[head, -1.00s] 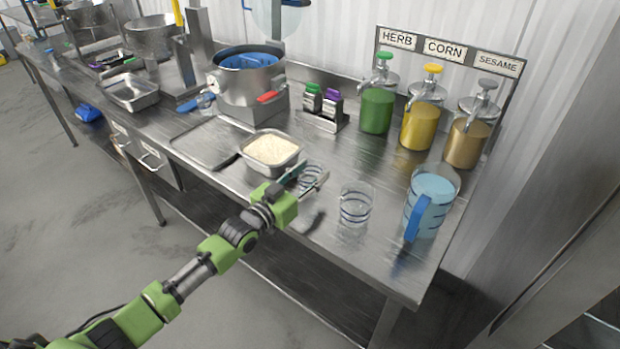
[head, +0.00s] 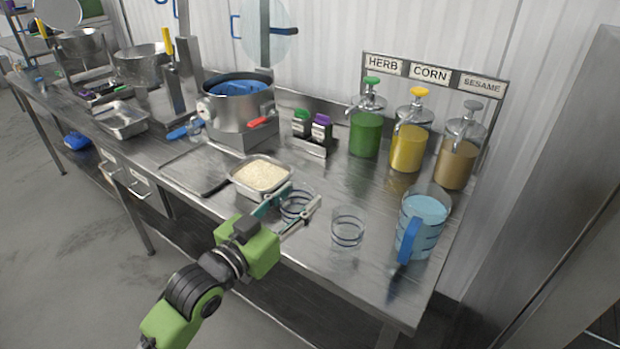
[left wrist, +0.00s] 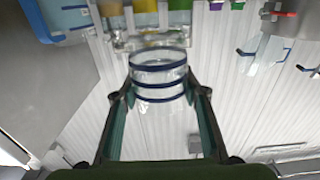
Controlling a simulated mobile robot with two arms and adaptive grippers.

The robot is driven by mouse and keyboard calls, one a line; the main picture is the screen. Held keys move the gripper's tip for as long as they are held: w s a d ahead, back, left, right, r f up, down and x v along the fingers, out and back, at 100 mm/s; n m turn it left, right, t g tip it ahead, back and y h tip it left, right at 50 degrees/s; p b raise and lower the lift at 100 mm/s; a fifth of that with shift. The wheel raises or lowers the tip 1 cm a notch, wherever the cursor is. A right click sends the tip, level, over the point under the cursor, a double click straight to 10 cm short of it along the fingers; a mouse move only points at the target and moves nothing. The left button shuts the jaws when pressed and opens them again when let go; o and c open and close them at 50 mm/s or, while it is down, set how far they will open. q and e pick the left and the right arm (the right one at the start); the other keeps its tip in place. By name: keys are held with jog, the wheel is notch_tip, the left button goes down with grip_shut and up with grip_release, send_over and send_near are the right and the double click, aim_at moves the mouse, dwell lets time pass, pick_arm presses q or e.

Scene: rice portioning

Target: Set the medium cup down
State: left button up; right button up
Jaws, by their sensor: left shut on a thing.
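The medium cup, a clear cup with dark blue bands (head: 297,207), stands upright between the fingers of my left gripper (head: 289,212), just right of the rice tray. My left gripper is shut on it, one finger on each side. The left wrist view shows the same cup (left wrist: 158,72) between the green-lined fingers (left wrist: 158,105). I cannot tell whether its base touches the table or is slightly above it. My right gripper is not in view.
Another clear banded cup (head: 347,231) stands to the right, then a blue-handled water pitcher (head: 424,222). A metal tray of rice (head: 234,182) sits close on the left. Herb, corn and sesame dispensers (head: 408,147) stand behind. Bare steel table (head: 320,262) lies in front.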

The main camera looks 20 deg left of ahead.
pick_arm(q)
jog(key=shift+s+d, duration=0.1)
jog(key=shift+s, duration=0.3)
jog(key=s+a+f+n+y, duration=0.1)
jog(key=s+f+n+y, duration=0.1)
jog(key=s, duration=0.6)
jog(key=s+a+f+n+t+y, duration=0.1)
jog(key=s+f+y, duration=0.3)
jog(key=s, duration=0.5)
jog(key=shift+s+a+f+n, duration=0.35)
jog(key=shift+f+n, duration=0.15)
jog(key=shift+f, duration=0.25)
jog(key=shift+w, duration=0.1)
